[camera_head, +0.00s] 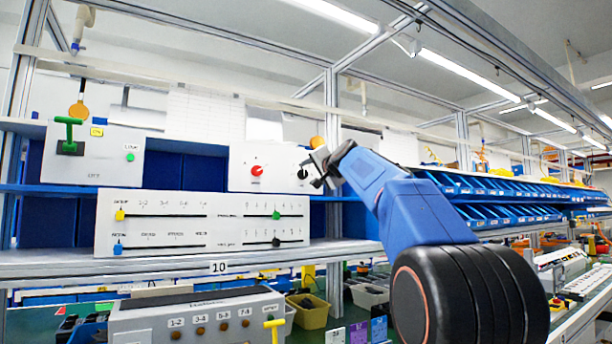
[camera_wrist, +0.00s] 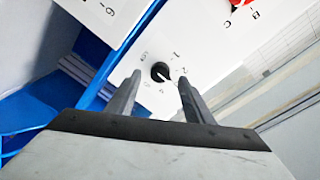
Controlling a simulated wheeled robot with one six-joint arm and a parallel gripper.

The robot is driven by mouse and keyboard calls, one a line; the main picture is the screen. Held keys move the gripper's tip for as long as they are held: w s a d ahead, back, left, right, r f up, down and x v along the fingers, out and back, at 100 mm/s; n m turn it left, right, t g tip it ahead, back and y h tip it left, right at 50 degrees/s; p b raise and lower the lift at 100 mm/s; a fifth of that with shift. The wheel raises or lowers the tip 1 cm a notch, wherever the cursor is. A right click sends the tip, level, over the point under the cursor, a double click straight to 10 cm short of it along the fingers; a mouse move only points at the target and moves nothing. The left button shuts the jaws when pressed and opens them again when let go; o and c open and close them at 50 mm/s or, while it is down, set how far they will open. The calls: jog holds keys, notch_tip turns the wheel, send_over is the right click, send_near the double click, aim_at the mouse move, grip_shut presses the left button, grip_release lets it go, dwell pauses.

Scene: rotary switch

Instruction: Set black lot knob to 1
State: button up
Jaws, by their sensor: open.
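The black knob (camera_head: 302,174) sits on a white panel box on the shelf, right of a red knob (camera_head: 257,170). In the wrist view the black knob (camera_wrist: 160,72) is round, with a pale pointer line and small markings around it; a "1" and a "2" are among them. The line seems to slant toward lower right, but its exact setting is too small to tell. My gripper (camera_head: 318,174) is beside the black knob in the head view. In the wrist view my gripper (camera_wrist: 158,82) is open, its fingers apart on either side of the knob, not visibly touching it.
A white slider panel (camera_head: 205,222) with coloured sliders stands in front and below. A white box with a green lever (camera_head: 69,135) is at left. Blue bins (camera_head: 500,190) line the right. In the wrist view the red knob (camera_wrist: 240,3) is at the top edge.

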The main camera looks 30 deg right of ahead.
aim_at(304, 174)
jog(key=shift+w+d, duration=0.1)
jog(key=shift+w, duration=1.6)
jog(key=c, duration=1)
